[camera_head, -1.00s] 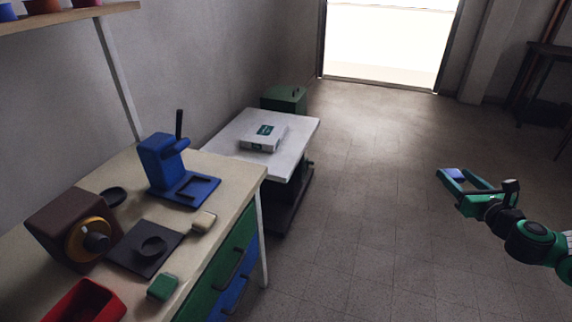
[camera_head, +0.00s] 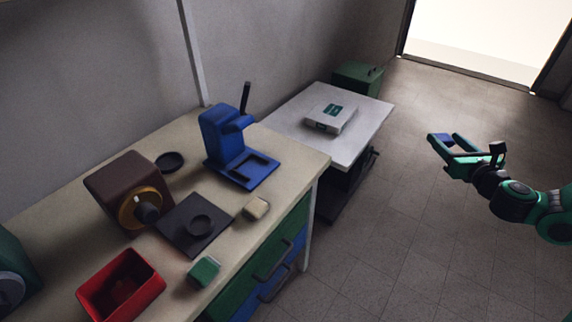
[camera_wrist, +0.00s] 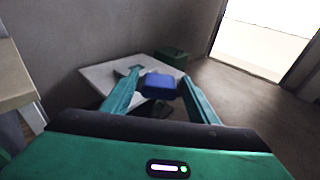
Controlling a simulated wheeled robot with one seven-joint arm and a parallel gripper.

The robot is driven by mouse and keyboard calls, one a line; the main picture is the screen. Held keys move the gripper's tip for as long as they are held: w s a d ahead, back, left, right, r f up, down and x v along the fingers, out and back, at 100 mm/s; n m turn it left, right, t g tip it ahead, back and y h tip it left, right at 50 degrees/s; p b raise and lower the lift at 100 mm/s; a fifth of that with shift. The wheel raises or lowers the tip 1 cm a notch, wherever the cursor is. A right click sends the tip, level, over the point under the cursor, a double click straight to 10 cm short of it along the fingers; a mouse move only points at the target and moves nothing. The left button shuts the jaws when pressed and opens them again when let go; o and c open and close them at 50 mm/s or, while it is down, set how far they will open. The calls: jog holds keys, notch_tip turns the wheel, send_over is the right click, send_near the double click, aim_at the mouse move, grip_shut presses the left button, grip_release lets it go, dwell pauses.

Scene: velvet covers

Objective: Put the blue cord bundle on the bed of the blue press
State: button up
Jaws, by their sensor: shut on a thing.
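The blue cord bundle (camera_wrist: 159,86) is held between the fingertips of my gripper (camera_head: 441,144) and also shows as a small blue patch in the head view (camera_head: 440,137). My gripper, also in the wrist view (camera_wrist: 160,92), is shut on it, out over the open floor right of the bench. The blue press (camera_head: 224,140) stands upright on the bench near its far end, with a black lever on top. Its flat blue bed (camera_head: 266,178) faces the bench's front edge, has a dark raised frame and looks empty. My gripper is well apart from the press.
The bench (camera_head: 290,152) also bears a brown machine (camera_head: 118,180), a black plate (camera_head: 178,239), a black dish (camera_head: 169,161), a red bin (camera_head: 152,288), a tan block (camera_head: 256,208) and a green block (camera_head: 204,271). A white table (camera_head: 369,113) with a box (camera_head: 333,117) stands beyond. The floor is clear.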

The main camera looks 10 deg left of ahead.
jog(key=s+a+f+n+g+y, duration=0.1)
jog(key=s+a+n+g+y, duration=0.15)
jog(key=a, duration=0.95)
jog(key=s+a+f+n+g+y, duration=0.1)
jog(key=s+a+n+y, duration=0.2)
jog(key=a, duration=1)
jog(key=s+a+n+g+y, duration=0.1)
jog(key=s+a, duration=0.3)
jog(key=a, duration=0.2)
jog(key=s+a+n+g+y, duration=0.2)
jog(key=s+a, duration=0.1)
jog(key=a, duration=0.3)
jog(key=s+a+f+n+g+y, duration=0.1)
jog(key=s+a+g+y, duration=0.1)
jog(key=s+a, duration=0.2)
jog(key=shift+s+a+n+g, duration=0.15)
jog(key=shift+a, duration=0.45)
jog(key=shift+s+a+n+g, duration=0.1)
jog(key=shift+s+a, duration=0.05)
jog(key=shift+a, duration=0.4)
send_over(268, 180)
jog(key=shift+s+d+f, duration=0.1)
jog(key=shift+d+f, duration=0.1)
jog(key=shift+f, duration=0.7)
jog(key=shift+d+f, duration=0.15)
jog(key=shift+f, duration=0.7)
jog(key=shift+a+f, duration=0.4)
jog(key=shift+f, duration=0.05)
jog(key=shift+f, duration=0.25)
jog(key=o, duration=1.1)
